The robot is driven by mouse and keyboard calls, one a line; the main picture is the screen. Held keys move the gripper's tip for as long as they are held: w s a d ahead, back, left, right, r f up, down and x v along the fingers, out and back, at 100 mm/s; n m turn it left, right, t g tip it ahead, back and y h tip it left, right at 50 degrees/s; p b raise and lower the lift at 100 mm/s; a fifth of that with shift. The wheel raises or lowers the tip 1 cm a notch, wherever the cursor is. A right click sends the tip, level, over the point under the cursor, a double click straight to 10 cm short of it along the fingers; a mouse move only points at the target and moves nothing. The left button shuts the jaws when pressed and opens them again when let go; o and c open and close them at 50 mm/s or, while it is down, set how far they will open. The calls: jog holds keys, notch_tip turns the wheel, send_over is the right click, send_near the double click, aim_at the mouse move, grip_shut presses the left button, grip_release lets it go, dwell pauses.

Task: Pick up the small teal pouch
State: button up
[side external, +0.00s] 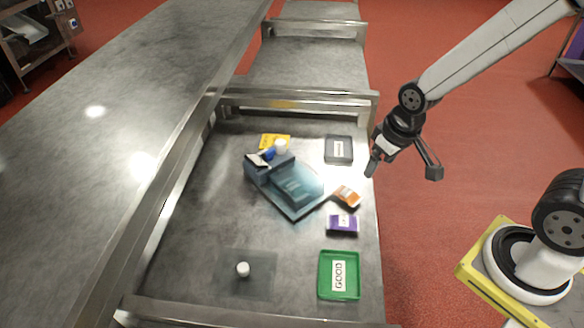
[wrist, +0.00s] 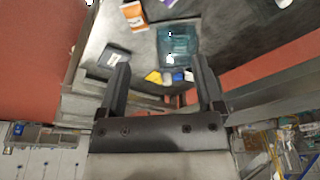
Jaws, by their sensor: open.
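I cannot single out a small teal pouch with certainty. A teal block-like shape (side external: 292,187) sits on a flat teal, glossy base near the middle of the steel table; a dark blue-grey part adjoins it at the back left. The same teal thing shows in the wrist view (wrist: 178,40), ahead of my fingers. My gripper (side external: 403,170) is open and empty, raised at the table's right edge, to the right of the teal thing and apart from it. Its two fingers (wrist: 160,65) stand wide apart in the wrist view.
An orange packet (side external: 347,195) and a purple packet (side external: 342,224) lie right of the teal thing. A grey tray (side external: 328,158) is behind, a green GOOD tray (side external: 325,290) in front. A yellow item (side external: 270,139) and white cap (side external: 280,146) are close behind. Metal rails border the table.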

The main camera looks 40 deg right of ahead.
jog(key=w+a+f+g, duration=0.1)
jog(key=w+f, duration=0.2)
jog(key=w, duration=0.4)
jog(key=w+a+f, duration=0.1)
jog(key=w+f, duration=0.1)
jog(key=w, duration=0.5)
jog(key=g, duration=0.2)
send_over(293, 184)
jog(key=shift+m, duration=0.4)
jog(key=f, duration=1)
jog(key=shift+s+d, duration=0.15)
jog(key=shift+s, duration=0.1)
jog(key=shift+w+f, duration=0.2)
jog(key=shift+f, duration=1.5)
jog(key=shift+f, duration=0.1)
jog(key=shift+f, duration=2.5)
jog(key=c, duration=1)
jog(key=shift+c, duration=0.2)
